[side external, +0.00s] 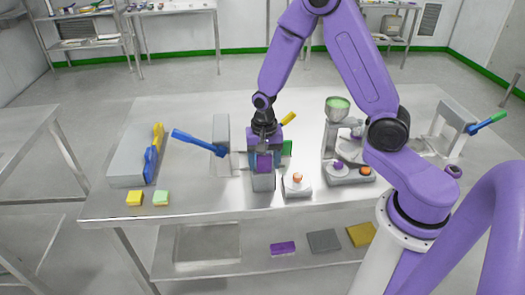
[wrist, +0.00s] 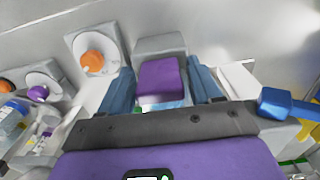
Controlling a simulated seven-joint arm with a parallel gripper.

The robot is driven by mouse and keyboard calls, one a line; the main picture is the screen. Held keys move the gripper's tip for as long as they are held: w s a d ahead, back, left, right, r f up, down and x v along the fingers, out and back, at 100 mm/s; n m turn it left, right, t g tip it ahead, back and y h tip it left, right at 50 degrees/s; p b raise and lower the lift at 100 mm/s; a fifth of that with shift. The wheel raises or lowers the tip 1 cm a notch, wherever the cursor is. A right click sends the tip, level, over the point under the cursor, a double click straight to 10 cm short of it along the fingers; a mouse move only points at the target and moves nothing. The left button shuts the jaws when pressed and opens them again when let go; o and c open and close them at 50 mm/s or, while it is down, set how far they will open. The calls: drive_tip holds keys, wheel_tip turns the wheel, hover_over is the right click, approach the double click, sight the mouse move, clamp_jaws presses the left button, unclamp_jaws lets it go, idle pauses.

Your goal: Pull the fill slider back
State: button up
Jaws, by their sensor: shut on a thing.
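A purple block (wrist: 160,80), which looks like the slider's grip, sits on a grey housing (wrist: 160,44) in the wrist view. My gripper (wrist: 163,90) has its blue fingers on either side of this block and is shut on it. In the side external view my gripper (side external: 263,153) points down over the table, with the purple block (side external: 264,162) between its fingers and the grey housing (side external: 263,183) at the front. The slider's track is hidden under the gripper.
A grey box with an orange button (side external: 297,178) stands close to the right. A blue lever (side external: 200,143) reaches out to the left. A hopper (side external: 338,108) of green material stands further right.

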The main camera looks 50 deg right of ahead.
drive_tip(key=shift+s+a, duration=0.2)
drive_tip(key=shift+a, duration=0.1)
drive_tip(key=o, duration=1.2)
drive_tip(key=shift+d, duration=0.1)
drive_tip(key=shift+r, duration=0.1)
drive_tip(key=shift+w+r, duration=0.1)
drive_tip(key=shift+r, duration=0.15)
wheel_tip(320, 180, up, 17)
drive_tip(key=shift+f, duration=0.15)
